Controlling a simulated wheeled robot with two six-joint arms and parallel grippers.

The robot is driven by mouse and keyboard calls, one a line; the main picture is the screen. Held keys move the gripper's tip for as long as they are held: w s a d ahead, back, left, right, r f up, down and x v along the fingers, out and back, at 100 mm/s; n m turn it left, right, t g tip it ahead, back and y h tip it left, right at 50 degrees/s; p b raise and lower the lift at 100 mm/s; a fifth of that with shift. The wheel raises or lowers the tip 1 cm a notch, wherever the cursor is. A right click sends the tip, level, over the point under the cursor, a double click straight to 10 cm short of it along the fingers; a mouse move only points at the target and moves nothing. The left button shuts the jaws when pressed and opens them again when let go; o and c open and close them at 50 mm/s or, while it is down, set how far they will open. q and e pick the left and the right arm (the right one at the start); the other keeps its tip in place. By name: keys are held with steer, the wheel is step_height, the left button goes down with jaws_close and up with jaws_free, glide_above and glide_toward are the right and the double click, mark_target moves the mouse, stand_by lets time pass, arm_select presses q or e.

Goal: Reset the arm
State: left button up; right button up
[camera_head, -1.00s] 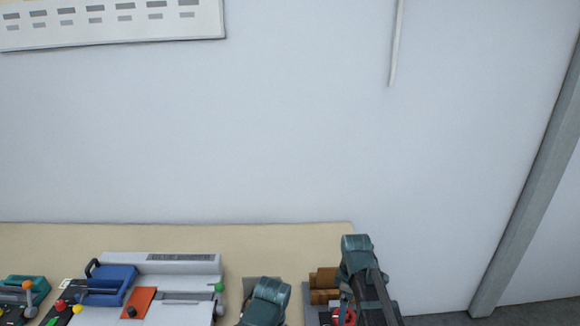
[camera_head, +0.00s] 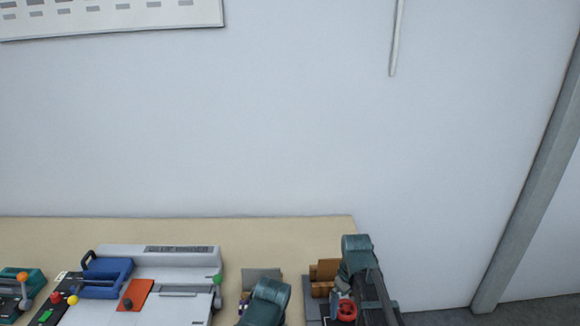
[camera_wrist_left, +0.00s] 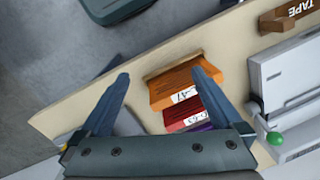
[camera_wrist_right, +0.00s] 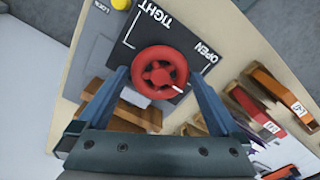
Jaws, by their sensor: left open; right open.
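My right arm (camera_head: 357,260) shows at the bottom right in the head view, beside the red handwheel (camera_head: 347,311). In the right wrist view my right gripper (camera_wrist_right: 158,72) is open, its fingertips on either side of the red handwheel (camera_wrist_right: 159,73). The wheel sits on a dark plate marked TIGHT and OPEN. I cannot tell whether the fingers touch it. My left arm (camera_head: 265,303) shows at the bottom centre. In the left wrist view my left gripper (camera_wrist_left: 161,75) is open, with an orange labelled item (camera_wrist_left: 175,88) in view between its fingers; contact cannot be told.
The pale bench (camera_head: 180,230) runs along the wall. A grey machine (camera_head: 175,300) with a blue handle (camera_head: 105,280) and an orange plate (camera_head: 135,294) stands left of my arms. Wooden blocks (camera_head: 325,275) lie by my right arm. A grey post (camera_head: 530,170) stands at right.

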steer(key=shift+m, duration=0.5)
steer(key=shift+s, duration=0.1)
